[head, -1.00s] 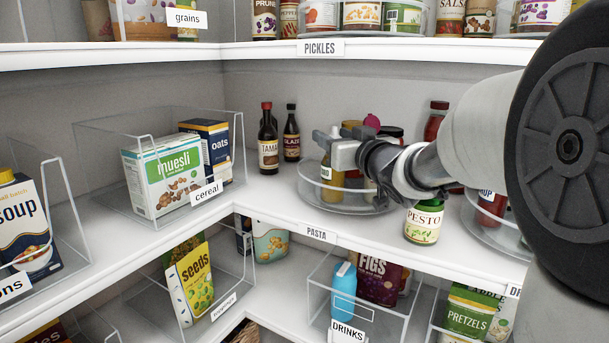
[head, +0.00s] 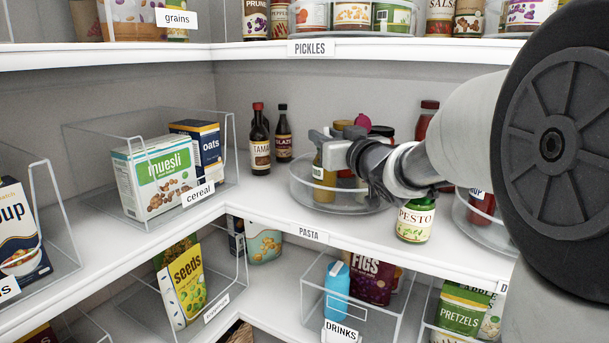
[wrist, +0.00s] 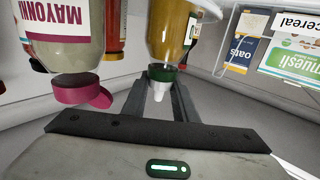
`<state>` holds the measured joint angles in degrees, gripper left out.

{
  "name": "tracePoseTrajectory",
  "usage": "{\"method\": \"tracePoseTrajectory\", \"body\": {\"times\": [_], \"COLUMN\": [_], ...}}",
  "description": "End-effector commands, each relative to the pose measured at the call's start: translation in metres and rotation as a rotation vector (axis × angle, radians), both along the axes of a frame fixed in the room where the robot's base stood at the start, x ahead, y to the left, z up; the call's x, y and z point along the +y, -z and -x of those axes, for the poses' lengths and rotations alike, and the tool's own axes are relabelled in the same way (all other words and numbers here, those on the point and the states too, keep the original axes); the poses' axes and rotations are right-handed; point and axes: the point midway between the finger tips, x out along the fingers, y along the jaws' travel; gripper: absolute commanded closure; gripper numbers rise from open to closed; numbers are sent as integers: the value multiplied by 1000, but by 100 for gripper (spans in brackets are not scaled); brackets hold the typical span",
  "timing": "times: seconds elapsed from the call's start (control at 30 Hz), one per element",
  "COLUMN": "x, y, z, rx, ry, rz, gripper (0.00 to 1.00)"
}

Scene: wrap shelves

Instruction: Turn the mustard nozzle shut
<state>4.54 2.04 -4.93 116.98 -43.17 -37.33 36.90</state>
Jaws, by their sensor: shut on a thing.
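The mustard bottle (head: 324,188) is yellow and stands upright on a clear round turntable (head: 345,208) on the middle shelf. In the wrist view, which is upside down, its yellow body (wrist: 172,32) ends in a dark green collar and a pale nozzle (wrist: 160,86). My gripper (head: 324,140) reaches in from the right at the bottle's top. In the wrist view my gripper's fingers (wrist: 161,92) are shut on the nozzle, one on each side.
A mayonnaise bottle (wrist: 62,35) with a pink cap stands close beside the mustard. Red-capped jars are behind my wrist. A pesto jar (head: 414,222) stands at the shelf's front. Two dark sauce bottles (head: 260,145) stand left of the turntable, with clear shelf between.

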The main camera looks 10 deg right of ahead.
Motion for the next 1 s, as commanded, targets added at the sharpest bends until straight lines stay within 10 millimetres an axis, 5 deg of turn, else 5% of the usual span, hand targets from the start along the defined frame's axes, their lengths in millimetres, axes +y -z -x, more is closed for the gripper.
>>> {"method": "tracePoseTrajectory", "body": {"times": [1.0], "x": [0], "y": [1], "z": [0], "rx": [-4], "ry": [98], "rz": [1], "gripper": [81]}}
